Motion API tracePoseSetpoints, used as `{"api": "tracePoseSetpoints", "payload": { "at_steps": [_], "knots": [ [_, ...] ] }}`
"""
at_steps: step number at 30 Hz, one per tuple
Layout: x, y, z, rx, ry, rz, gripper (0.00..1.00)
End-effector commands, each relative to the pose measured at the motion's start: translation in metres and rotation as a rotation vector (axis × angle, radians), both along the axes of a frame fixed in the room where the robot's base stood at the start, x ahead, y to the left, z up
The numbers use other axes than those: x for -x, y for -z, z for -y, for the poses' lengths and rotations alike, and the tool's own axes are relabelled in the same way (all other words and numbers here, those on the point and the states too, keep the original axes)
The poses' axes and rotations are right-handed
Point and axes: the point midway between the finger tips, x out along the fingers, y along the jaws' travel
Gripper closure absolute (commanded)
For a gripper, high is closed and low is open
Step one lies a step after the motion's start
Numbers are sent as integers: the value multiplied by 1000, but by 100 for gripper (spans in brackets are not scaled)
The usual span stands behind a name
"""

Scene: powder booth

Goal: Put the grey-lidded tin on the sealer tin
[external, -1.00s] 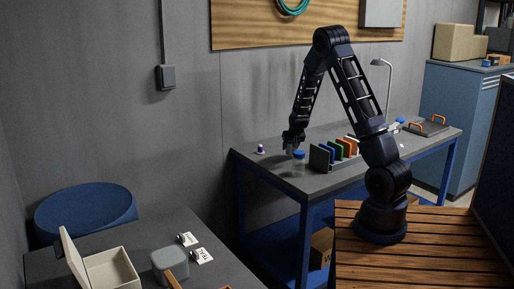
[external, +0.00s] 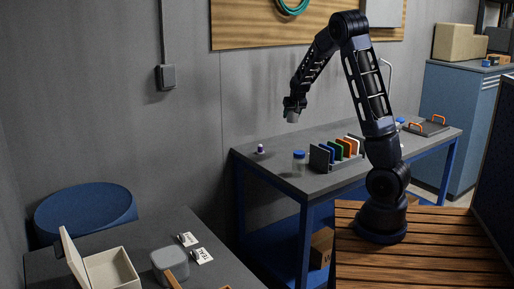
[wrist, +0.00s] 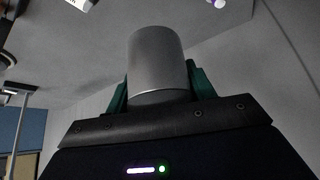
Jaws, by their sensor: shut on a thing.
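My gripper (external: 292,104) is shut on a grey cylindrical tin (external: 292,116), raised well above the back table. In the wrist view the held tin (wrist: 158,65) stands between green fingers, with a plain grey side; I cannot make out its lid. Below it on the table is a pale, clear-looking container with a blue lid (external: 299,162). A small white container with a dark cap (external: 260,149) stands near the table's back left edge. No label is readable, so I cannot tell which is the sealer tin.
A rack of coloured panels (external: 337,151) stands right of the blue-lidded container. A tray with orange handles (external: 425,128) lies at the table's far right. The front table holds an open cream box (external: 110,270), a grey-lidded box (external: 169,262) and tags, one reading TEAL (external: 202,256).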

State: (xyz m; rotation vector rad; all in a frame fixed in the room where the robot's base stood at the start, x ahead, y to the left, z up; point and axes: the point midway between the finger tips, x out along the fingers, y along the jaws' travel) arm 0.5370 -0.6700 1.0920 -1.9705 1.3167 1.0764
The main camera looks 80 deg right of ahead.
Motion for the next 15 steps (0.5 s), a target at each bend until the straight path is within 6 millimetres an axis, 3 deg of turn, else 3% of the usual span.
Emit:
{"api": "tracePoseSetpoints", "payload": {
  "at_steps": [5,8,15],
  "knots": [
    [-4,-1,-2,0,-6,1,74],
    [-18,-2,-10,0,-30,1,74],
    [-90,-9,-61,-4,-166,1,74]
  ]
}}
